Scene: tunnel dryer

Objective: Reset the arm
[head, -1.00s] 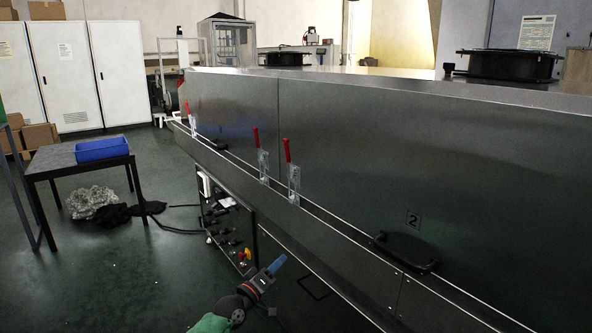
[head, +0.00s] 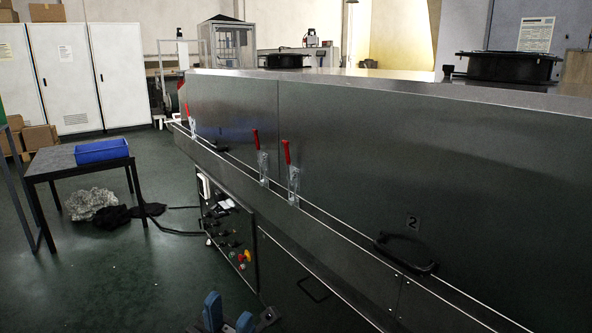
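My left gripper (head: 229,316) shows at the bottom edge of the head view, left of the middle. Its two blue fingers point up with a gap between them, so it is open, and nothing shows between them. The rest of the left arm is mostly cut off by the frame. The gripper is in front of the lower side of the dryer and appears clear of it. My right gripper is not in view.
The long metal dryer (head: 345,150) fills the right side, with red-handled clamps (head: 287,153) and a black handle (head: 406,252). A control panel (head: 229,232) sits below. A table (head: 52,160) with a blue bin (head: 102,151) stands left. The green floor (head: 130,275) between is clear.

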